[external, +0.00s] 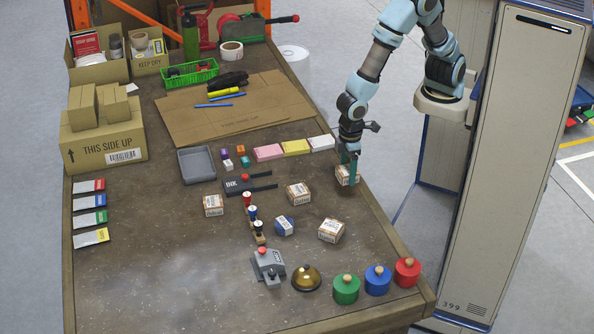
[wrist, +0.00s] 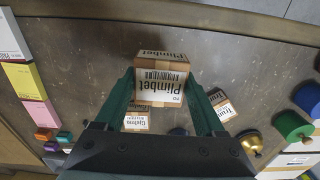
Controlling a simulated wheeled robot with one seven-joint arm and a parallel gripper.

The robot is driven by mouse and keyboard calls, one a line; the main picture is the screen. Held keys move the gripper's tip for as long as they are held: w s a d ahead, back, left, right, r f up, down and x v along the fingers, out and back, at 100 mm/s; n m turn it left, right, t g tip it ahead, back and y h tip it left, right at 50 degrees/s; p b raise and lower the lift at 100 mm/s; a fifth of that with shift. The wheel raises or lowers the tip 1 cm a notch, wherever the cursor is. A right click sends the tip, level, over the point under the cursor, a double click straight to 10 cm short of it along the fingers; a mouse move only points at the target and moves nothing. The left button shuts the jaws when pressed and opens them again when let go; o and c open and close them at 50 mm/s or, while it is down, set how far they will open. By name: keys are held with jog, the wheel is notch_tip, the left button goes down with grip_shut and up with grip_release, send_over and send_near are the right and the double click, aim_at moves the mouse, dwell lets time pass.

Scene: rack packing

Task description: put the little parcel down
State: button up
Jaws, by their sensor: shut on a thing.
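The little parcel (wrist: 160,85) is a small brown box with white labels reading "Plimbet". In the wrist view it sits between the two green fingers of my gripper (wrist: 160,100), which is shut on it. In the external view the held parcel (external: 344,176) is at the right edge of the table, below my gripper (external: 348,165). I cannot tell whether its underside touches the table (external: 150,270). Similar parcels stand on the table: one near the middle (external: 299,194), one lower right (external: 331,230), one at left (external: 213,206), and a blue and white one (external: 284,225).
Pink, yellow and white pads (external: 296,147) lie left of my gripper. A brass bell (external: 306,278) and green, blue and red knobbed cylinders (external: 377,280) stand along the front right. A grey tray (external: 197,165) is farther left. Bare table lies between the parcels and right edge.

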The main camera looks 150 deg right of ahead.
aim_at(346, 198)
jog(key=shift+f+p, duration=0.55)
jog(key=shift+f, duration=3.05)
jog(key=shift+f, duration=0.1)
jog(key=o, duration=1.4)
